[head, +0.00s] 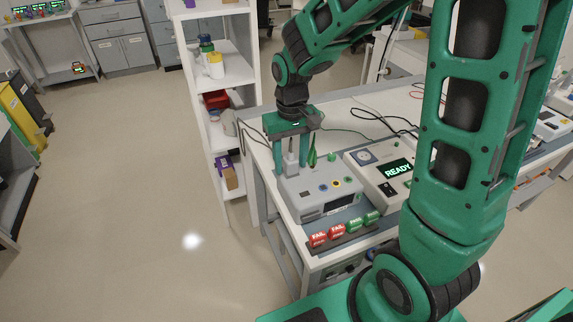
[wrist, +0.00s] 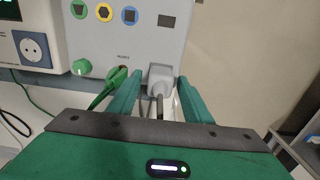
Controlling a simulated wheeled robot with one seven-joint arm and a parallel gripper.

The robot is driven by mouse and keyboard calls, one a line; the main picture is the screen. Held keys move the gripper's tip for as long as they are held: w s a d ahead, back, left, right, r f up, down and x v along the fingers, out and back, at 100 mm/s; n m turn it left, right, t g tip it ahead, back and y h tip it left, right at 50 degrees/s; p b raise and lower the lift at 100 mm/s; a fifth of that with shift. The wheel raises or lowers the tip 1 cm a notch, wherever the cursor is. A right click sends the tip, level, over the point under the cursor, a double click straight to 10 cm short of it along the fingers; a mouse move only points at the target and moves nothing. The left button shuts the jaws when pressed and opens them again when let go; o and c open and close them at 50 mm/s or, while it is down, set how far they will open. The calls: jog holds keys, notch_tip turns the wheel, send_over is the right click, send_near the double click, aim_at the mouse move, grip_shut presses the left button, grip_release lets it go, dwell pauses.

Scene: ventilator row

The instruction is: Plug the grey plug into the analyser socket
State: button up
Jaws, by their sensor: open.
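The grey plug (wrist: 162,79) is at the edge of a grey box (wrist: 125,40) with coloured ports, its cable trailing back. In the head view the plug (head: 290,160) stands upright at that box's back edge; whether it is seated in something cannot be told. My gripper (head: 292,168) is open and points down, one finger on each side of the plug; the wrist view shows my gripper (wrist: 160,84) with the plug between its fingers. A round two-hole socket in a blue plate (wrist: 33,48) is on the white unit with the READY screen (head: 398,168); it looks empty.
A green plug (wrist: 114,77) with a green cable sits close beside the left finger in the wrist view. Red and green tags (head: 345,229) line the bench's front edge. Black cables (head: 375,118) lie behind the units. A white shelf rack (head: 205,100) stands left of the bench.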

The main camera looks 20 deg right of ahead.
aim_at(291, 153)
grip_shut()
jog(key=shift+r, duration=0.1)
jog(key=shift+r, duration=2.45)
